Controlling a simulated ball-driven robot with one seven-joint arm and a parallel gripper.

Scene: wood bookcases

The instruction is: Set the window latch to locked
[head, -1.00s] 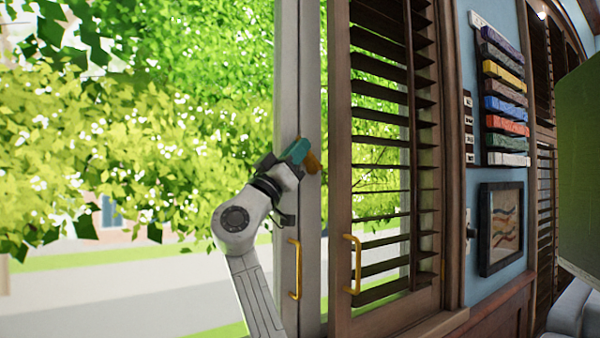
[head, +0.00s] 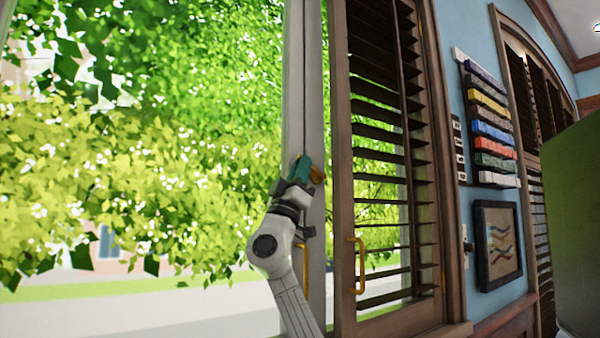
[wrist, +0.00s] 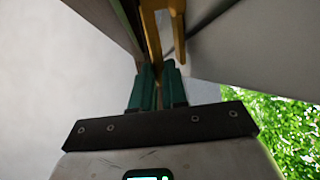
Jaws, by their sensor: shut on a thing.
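The brass-coloured window latch (head: 317,175) sits on the pale grey window frame (head: 306,80), left of the dark shutter. My gripper (head: 303,169) is at the latch, its teal fingers pointing up. In the wrist view, the teal fingers (wrist: 158,86) are shut on the lower end of the yellow latch handle (wrist: 153,38), which runs upward from between them. The fingers cover part of the latch in the head view. I cannot tell from its angle whether it is locked.
A wooden louvred shutter (head: 345,200) with a yellow handle (head: 361,266) stands just right of the latch. Another yellow handle (head: 305,270) on the window frame is partly behind my arm. A framed picture (head: 498,245) and coloured bars hang farther right.

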